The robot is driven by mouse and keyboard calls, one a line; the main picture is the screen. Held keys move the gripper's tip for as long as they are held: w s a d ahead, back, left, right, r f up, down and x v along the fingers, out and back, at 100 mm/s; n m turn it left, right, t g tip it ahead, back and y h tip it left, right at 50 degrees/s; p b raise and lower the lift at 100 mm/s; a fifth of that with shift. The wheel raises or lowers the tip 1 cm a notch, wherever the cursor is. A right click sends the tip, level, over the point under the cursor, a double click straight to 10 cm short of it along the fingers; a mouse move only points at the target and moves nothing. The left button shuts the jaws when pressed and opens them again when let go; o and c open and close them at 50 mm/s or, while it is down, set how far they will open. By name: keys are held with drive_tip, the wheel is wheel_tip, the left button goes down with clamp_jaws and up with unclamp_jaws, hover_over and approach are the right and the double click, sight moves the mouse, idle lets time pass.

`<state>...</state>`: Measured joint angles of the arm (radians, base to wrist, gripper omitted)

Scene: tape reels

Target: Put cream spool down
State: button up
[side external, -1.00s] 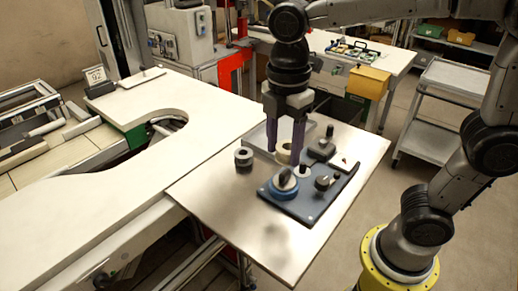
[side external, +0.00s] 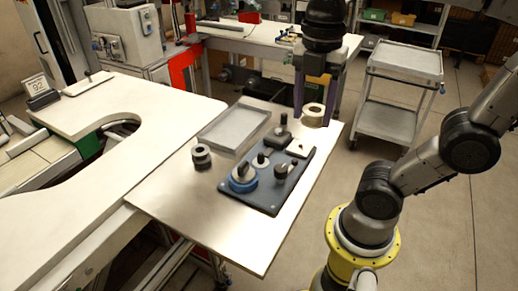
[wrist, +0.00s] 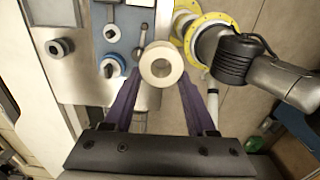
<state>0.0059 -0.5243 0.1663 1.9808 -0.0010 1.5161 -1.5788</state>
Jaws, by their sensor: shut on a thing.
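The cream spool (side external: 314,116) is a pale ring with a dark centre hole. It sits between the fingertips of my gripper (side external: 317,108), which is shut on it, near the far right corner of the metal table (side external: 197,217). In the wrist view the spool (wrist: 148,67) shows its round face between the purple fingers of my gripper (wrist: 160,82), overlapping the table's edge. Its height above the table is hard to tell.
A dark board (side external: 262,196) carries a blue reel (side external: 242,183) and several knobs and posts. A shallow grey tray (side external: 212,137) lies behind it, empty. A dark grey spool (side external: 201,158) stands left. A grey cart (side external: 385,112) stands beyond the table. The table front is clear.

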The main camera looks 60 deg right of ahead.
drive_tip(key=w+f, duration=0.3)
drive_tip(key=w, duration=0.3)
drive_tip(key=w+f, duration=0.5)
drive_tip(key=shift+f, duration=0.2)
drive_tip(key=shift+w+f, duration=0.15)
drive_tip(key=shift+f, duration=0.75)
drive_tip(key=shift+w+f, duration=0.15)
drive_tip(key=shift+f, duration=0.75)
drive_tip(key=shift+f, duration=0.45)
drive_tip(key=shift+f, duration=0.15)
drive_tip(key=o, duration=1.3)
